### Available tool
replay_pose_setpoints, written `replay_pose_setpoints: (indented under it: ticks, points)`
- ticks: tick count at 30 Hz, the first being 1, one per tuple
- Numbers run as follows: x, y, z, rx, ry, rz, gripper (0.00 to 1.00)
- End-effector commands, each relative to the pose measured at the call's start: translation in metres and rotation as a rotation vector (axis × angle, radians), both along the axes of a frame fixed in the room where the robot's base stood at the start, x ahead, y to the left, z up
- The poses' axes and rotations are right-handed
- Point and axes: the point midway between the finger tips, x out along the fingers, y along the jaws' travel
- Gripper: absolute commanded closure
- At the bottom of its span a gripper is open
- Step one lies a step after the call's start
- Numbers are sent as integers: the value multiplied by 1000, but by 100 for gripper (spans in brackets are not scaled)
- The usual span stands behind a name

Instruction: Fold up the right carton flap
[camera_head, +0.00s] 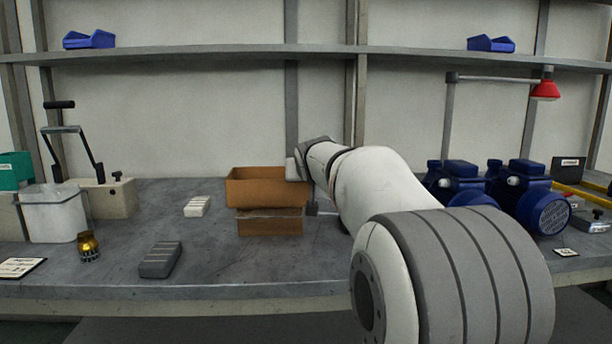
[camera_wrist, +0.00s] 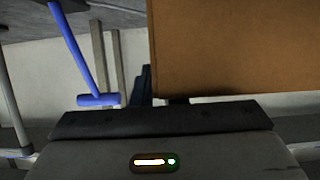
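The open brown carton (camera_head: 268,222) stands on the bench, left of my arm in the head view. Its upper brown panels (camera_head: 262,188) spread wider than the front wall below. The right flap is mostly hidden behind my wrist in the head view. In the wrist view a large brown carton panel (camera_wrist: 235,45) fills the upper right, very close to my gripper (camera_wrist: 165,121). I cannot tell for sure which panel it is, or whether the gripper touches it. The fingers are not clearly visible, so their opening cannot be judged.
A white block (camera_head: 197,206) and a grey block (camera_head: 160,259) lie left of the carton. A brass part (camera_head: 88,246) and a white bin (camera_head: 54,214) stand further left. Blue pumps (camera_head: 541,198) stand right of my arm. The bench front before the carton is clear.

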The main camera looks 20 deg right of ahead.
Motion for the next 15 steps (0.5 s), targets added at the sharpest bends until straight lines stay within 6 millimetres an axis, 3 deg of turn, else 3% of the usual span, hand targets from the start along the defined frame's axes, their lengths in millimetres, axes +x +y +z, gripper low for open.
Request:
replay_pose_setpoints:
  ticks: [9, 15]
  points:
    - [-45, 14, 22, 0, 0, 1, 87]
    - [-61, 19, 27, 1, 1, 1, 87]
